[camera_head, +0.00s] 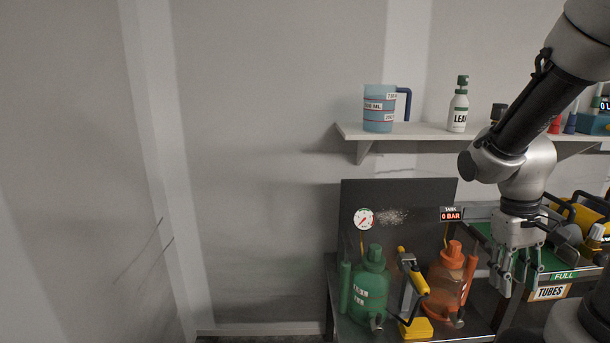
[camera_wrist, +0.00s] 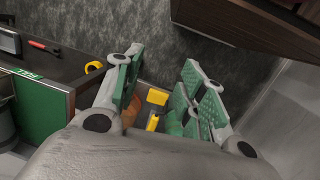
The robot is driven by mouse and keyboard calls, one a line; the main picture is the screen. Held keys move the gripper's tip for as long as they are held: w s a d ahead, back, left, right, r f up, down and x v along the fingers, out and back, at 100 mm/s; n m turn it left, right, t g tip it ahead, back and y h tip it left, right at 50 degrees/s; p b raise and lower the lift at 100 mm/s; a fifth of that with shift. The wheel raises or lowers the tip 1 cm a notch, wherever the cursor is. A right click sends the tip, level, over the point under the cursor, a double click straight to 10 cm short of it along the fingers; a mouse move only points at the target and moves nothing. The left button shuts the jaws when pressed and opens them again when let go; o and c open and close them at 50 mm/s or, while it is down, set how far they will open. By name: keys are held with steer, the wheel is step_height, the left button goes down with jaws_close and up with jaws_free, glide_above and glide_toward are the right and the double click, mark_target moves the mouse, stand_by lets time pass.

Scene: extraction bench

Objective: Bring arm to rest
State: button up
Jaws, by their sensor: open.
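My gripper (camera_head: 515,272) hangs at the right of the head view, fingers pointing down, beside the green-topped bench and right of the orange tank. In the wrist view its two green-padded fingers (camera_wrist: 158,95) are spread apart with nothing held between them. My arm comes in from the upper right, bent, and passes in front of the shelf's right part. It hides some of the things on the shelf and bench behind it.
A green tank (camera_head: 370,290), a yellow-handled tool (camera_head: 413,275) and an orange tank (camera_head: 447,280) stand on the lower bench. Above, a shelf (camera_head: 430,131) holds a blue jug (camera_head: 378,110) and a white bottle (camera_head: 458,106). The left side is bare wall.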

steer(key=s+a+r+t, duration=0.2)
steer(key=a+r+t, duration=0.1)
steer(key=r, duration=0.3)
steer(key=s+a+r+t+y, duration=0.1)
steer(key=s+a+r+t, duration=0.1)
steer(key=r, duration=0.5)
steer(key=shift+s+a+r+t, duration=0.2)
steer(key=shift+a+t, duration=0.2)
steer(key=shift+a, duration=0.25)
stand_by(0.8)
